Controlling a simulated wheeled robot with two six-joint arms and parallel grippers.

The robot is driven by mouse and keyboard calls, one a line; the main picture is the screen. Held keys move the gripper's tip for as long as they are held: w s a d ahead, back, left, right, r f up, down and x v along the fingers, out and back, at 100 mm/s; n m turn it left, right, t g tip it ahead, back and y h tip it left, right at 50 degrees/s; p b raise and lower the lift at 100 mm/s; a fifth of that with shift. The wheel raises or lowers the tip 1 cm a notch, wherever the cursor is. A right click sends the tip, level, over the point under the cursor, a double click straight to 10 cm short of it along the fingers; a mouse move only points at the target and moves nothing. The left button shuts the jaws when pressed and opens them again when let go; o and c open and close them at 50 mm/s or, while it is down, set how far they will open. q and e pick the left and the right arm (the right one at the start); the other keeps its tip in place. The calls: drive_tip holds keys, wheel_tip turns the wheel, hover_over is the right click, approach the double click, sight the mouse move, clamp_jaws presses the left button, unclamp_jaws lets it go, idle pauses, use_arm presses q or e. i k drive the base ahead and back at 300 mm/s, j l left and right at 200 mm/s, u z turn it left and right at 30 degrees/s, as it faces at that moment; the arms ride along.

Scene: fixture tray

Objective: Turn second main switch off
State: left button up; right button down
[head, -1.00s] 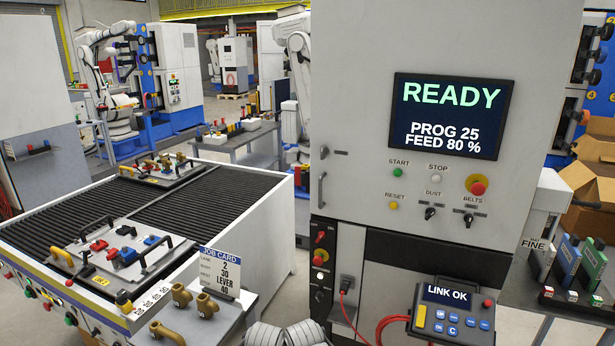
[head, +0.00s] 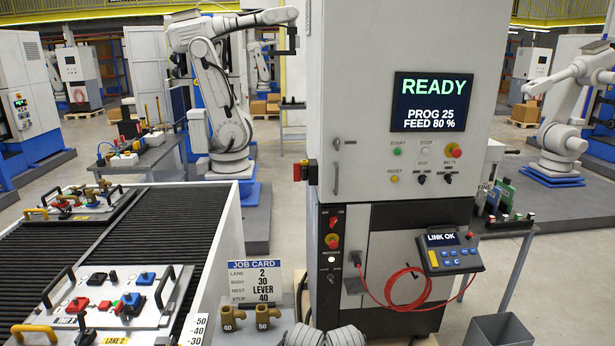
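On the left strip of the cabinet's (head: 402,60) dark lower front is a small red switch (head: 333,221). A red knob on a yellow base (head: 333,241) sits just below it, and a black switch (head: 330,275) lower still. Their labels are too small to read, so I cannot tell which is the second main switch or how it is set. A red and black part (head: 301,171) juts from the cabinet's left side. The screen (head: 433,102) reads READY, PROG 25, FEED 80 %. Neither of my grippers shows; only grey ribbed parts of mine show at the bottom edge.
A roller conveyor (head: 160,222) with fixture trays stands at the left, beside a job card (head: 254,283). A pendant (head: 448,252) reading LINK OK hangs with a red cable (head: 390,300) at the cabinet's front. A grey bin (head: 500,331) stands on the floor at the lower right.

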sight(300, 172)
drive_tip(key=j+z, duration=0.1)
drive_tip(key=j, duration=0.6)
drive_tip(key=k+j+z, duration=0.1)
drive_tip(key=j, duration=0.55)
drive_tip(key=i+l, duration=0.1)
drive_tip(key=l, duration=0.3)
drive_tip(key=i+l, duration=0.1)
drive_tip(key=l, duration=0.25)
drive_tip(key=i+l, duration=0.1)
drive_tip(key=l, duration=0.3)
drive_tip(key=i+l, duration=0.1)
drive_tip(key=l, duration=0.25)
drive_tip(key=i+l, duration=0.15)
drive_tip(key=l, duration=0.25)
drive_tip(key=i+l, duration=0.35)
drive_tip(key=i, duration=0.2)
drive_tip(key=i+l, duration=0.3)
drive_tip(key=i, duration=0.25)
